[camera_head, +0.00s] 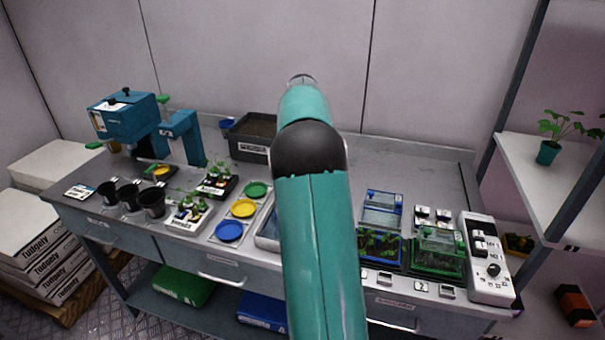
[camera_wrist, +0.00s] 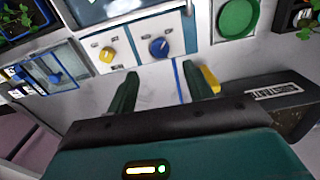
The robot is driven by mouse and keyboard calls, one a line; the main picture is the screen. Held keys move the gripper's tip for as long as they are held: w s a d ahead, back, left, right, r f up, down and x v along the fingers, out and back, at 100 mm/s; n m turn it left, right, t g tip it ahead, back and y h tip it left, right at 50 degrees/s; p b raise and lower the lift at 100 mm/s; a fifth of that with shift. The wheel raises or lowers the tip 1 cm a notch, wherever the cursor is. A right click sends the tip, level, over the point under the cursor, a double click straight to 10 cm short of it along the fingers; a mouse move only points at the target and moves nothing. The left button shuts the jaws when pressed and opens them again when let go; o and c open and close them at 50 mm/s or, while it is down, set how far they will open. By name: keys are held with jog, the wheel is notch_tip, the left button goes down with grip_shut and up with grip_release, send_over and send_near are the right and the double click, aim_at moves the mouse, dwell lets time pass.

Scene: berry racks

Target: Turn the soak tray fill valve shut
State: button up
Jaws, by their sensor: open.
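In the wrist view, a pale panel at the edge of the water-filled soak tray (camera_wrist: 150,13) carries a yellow knob (camera_wrist: 106,55) and a blue knob (camera_wrist: 158,47). Small labels beside the knobs are too blurred to read, so I cannot tell which is the fill valve. My gripper (camera_wrist: 160,76) is open, its two dark green fingers apart and pointing toward the panel. Nothing shows held between them, and both knobs are clear of the fingers. In the head view, my arm covers most of the soak tray (camera_head: 265,241); the knobs and gripper are hidden there.
A dark substrate box (camera_head: 250,137) stands at the bench's back; it also shows in the wrist view (camera_wrist: 290,115). Coloured discs (camera_head: 243,208) lie left of the tray. Seedling boxes (camera_head: 437,262) and a white control unit (camera_head: 487,258) stand right. Black pots (camera_head: 151,203) stand at front left.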

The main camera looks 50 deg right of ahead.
notch_tip(320, 180, up, 5)
dwell(0.7)
jog(key=s+a+r+n+t, duration=0.1)
jog(key=s+a+r+n, duration=0.2)
jog(key=a, duration=0.9)
jog(key=s+a+r+n+t, duration=0.2)
jog(key=a+r, duration=0.4)
jog(key=a, duration=0.6)
jog(key=s+a+f+n+t, duration=0.1)
jog(key=s+a+f+n, duration=0.2)
jog(key=s+a, duration=0.5)
jog(key=s+a+f+n+t, duration=0.1)
jog(key=s+a+f+n, duration=0.3)
jog(key=s+a, duration=0.5)
jog(key=shift+a+f+n+t, duration=0.3)
jog(key=shift+a+f, duration=0.15)
jog(key=shift+a, duration=0.65)
